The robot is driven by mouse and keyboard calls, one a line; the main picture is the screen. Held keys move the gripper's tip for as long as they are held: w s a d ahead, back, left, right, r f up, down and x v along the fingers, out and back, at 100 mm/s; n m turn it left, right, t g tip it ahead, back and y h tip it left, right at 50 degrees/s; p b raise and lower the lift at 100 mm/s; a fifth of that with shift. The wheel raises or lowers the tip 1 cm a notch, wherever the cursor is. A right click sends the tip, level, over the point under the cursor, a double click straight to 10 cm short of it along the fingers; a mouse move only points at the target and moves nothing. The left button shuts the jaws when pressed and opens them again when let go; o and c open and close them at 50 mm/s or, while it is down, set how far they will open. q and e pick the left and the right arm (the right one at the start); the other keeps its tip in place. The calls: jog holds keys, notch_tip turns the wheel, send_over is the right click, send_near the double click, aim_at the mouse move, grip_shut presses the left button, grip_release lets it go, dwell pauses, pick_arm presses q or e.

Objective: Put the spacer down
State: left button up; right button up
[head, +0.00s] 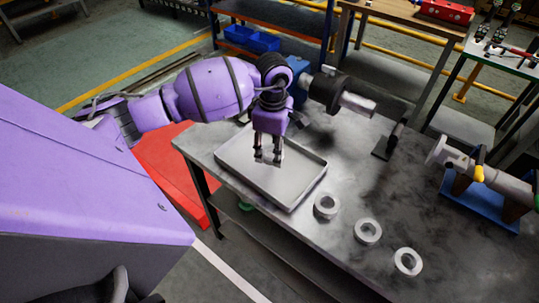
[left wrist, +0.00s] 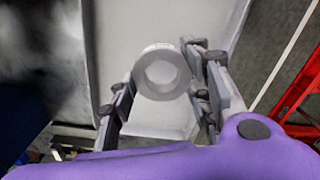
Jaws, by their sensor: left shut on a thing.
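My left gripper (head: 267,157) points down over the grey tray (head: 310,183) on the metal workbench. In the left wrist view, the left gripper (left wrist: 166,90) is shut on a pale grey ring-shaped spacer (left wrist: 183,72), with a finger on either side of it. The tray's pale floor (left wrist: 155,118) lies behind the spacer there. In the head view the fingers mostly hide the held spacer; whether it touches the tray floor I cannot tell. Three similar rings lie in a row on the bench right of the tray: the near-tray ring (head: 326,215), middle ring (head: 368,241) and far ring (head: 407,271).
A dark cylindrical machine part with a bright shaft (head: 358,103) is behind my gripper. A pump-like unit on a blue base (head: 480,203) stands at the bench's right. A red block (head: 172,172) is beside the bench's left end. The bench between rings and pump is clear.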

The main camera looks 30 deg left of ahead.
pick_arm(q)
jog(key=shift+w+a+f, duration=0.25)
jog(key=shift+a+f, duration=0.1)
jog(key=shift+f, duration=0.15)
jog(key=shift+w+a+f, duration=0.25)
jog(key=shift+a+f, duration=0.05)
jog(key=shift+f, duration=0.15)
notch_tip(320, 180, down, 3)
jog(key=shift+w+a+f, duration=0.1)
pick_arm(e)
jog(key=shift+w+a+r, duration=0.15)
jog(key=shift+w+r, duration=0.1)
jog(key=shift+w, duration=0.35)
pick_arm(q)
jog(key=shift+f, duration=0.15)
jog(key=shift+f, duration=0.2)
jog(key=o, duration=1.2)
jog(key=shift+o, duration=0.2)
jog(key=shift+r, duration=0.1)
pick_arm(e)
jog(key=shift+s+d+f, duration=0.2)
jog(key=shift+s+d, duration=0.05)
jog(key=shift+s, duration=0.2)
jog(key=shift+s, duration=0.1)
pick_arm(q)
jog(key=shift+r, duration=0.1)
